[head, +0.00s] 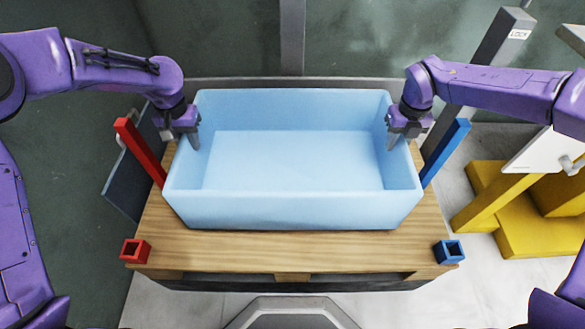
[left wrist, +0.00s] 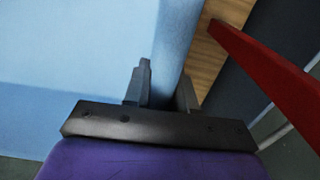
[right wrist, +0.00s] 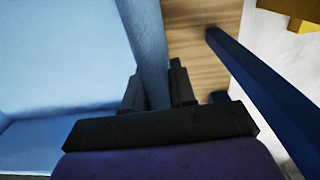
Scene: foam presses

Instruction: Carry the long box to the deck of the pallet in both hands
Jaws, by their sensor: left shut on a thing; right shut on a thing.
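The long box (head: 290,210) is a light blue, open-topped, empty box in the middle of the head view. It is on or just over the wooden deck of the pallet (head: 290,250); I cannot tell whether it touches. My left gripper (head: 193,138) is shut on the box's left end wall, one finger inside and one outside, as the left wrist view (left wrist: 165,85) shows. My right gripper (head: 393,138) is shut on the right end wall in the same way, seen in the right wrist view (right wrist: 158,85). The box looks level.
A red post (head: 140,152) leans at the left of the deck and a blue post (head: 445,152) at the right. A red square socket (head: 135,251) and a blue one (head: 449,252) sit at the front corners. Yellow steps (head: 520,225) stand at the right.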

